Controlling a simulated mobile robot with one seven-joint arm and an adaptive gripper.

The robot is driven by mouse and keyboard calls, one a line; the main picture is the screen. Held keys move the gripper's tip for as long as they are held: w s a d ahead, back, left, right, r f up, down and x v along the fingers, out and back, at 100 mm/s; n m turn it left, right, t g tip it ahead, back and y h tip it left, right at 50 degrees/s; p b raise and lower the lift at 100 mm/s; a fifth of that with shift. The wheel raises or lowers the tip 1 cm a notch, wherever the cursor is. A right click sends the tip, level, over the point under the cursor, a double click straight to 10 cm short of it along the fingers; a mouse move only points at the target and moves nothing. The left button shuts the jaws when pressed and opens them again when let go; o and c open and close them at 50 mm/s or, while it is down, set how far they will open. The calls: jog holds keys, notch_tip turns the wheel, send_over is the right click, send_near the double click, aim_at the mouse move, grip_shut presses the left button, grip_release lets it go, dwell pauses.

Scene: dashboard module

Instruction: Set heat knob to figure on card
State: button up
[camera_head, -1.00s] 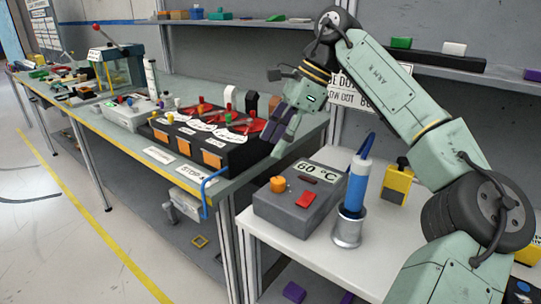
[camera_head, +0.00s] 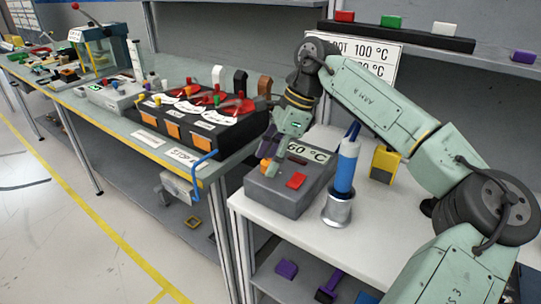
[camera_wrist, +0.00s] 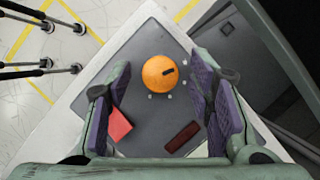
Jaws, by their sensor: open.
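The heat knob is an orange round dial (camera_wrist: 160,74) with a dark pointer mark, on top of a grey control box (camera_head: 290,201). In the wrist view it lies between my open fingers, apart from both. My gripper (camera_head: 274,160) is over the box from above, and its purple finger pads show at both sides in the wrist view (camera_wrist: 160,105). In the head view the knob is largely hidden by the gripper. The box display (camera_head: 308,152) reads 60 °C. The white card (camera_head: 370,52) on the back wall shows 100 °C on its upper line; its lower line is partly hidden by my arm.
A red button (camera_head: 297,180) sits on the box. A blue-handled tool (camera_head: 346,167) stands in a metal holder (camera_head: 338,209) right beside it. A yellow block (camera_head: 384,163) is behind. The long bench with a black module (camera_head: 190,125) is to the left.

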jog(key=shift+c, duration=0.3)
jog(key=c, duration=1.1)
